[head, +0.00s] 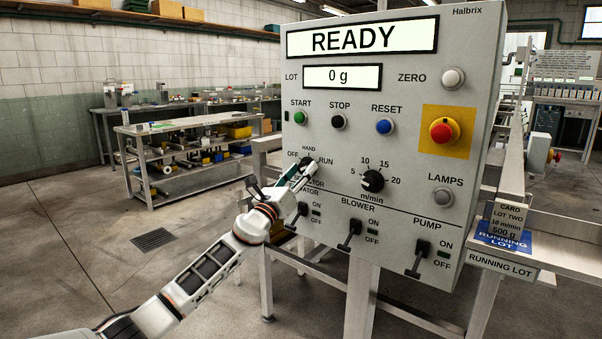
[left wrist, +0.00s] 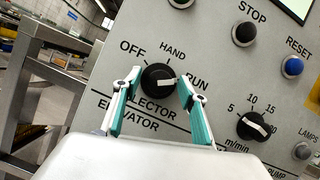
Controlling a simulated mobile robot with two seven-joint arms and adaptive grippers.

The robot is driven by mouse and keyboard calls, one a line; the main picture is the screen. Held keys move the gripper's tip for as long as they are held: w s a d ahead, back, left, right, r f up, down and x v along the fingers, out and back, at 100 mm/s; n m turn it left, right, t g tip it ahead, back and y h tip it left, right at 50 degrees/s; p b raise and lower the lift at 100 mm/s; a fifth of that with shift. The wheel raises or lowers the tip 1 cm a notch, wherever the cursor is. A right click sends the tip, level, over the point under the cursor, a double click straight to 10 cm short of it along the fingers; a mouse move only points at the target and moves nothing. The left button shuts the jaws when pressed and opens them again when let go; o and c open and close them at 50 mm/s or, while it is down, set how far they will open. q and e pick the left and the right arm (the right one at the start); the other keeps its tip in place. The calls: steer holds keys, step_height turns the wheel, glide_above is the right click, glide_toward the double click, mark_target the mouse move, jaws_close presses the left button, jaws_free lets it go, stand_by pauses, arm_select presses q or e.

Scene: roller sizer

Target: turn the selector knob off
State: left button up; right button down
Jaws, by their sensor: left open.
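The black selector knob (left wrist: 153,75) sits on the grey control panel (head: 470,90), among the OFF, HAND and RUN labels. Its white pointer mark is turned right, toward RUN. My left gripper (left wrist: 158,78) is open, with one teal-padded finger on each side of the knob. I cannot tell whether either finger touches it. In the head view my left gripper (head: 303,171) is at the panel's left part and covers much of the knob and the label below it. The display (head: 362,39) reads READY. My right gripper is not in view.
Green START (head: 300,118), black STOP (head: 338,122) and blue RESET (head: 384,126) buttons are above the knob. A speed dial (head: 372,181) is to its right. Lever switches, including the blower lever (head: 350,234), are below. A red emergency button (head: 443,131) is further right.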

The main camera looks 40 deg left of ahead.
arm_select(q)
steer(key=c, duration=0.9)
steer(key=shift+c, duration=0.9)
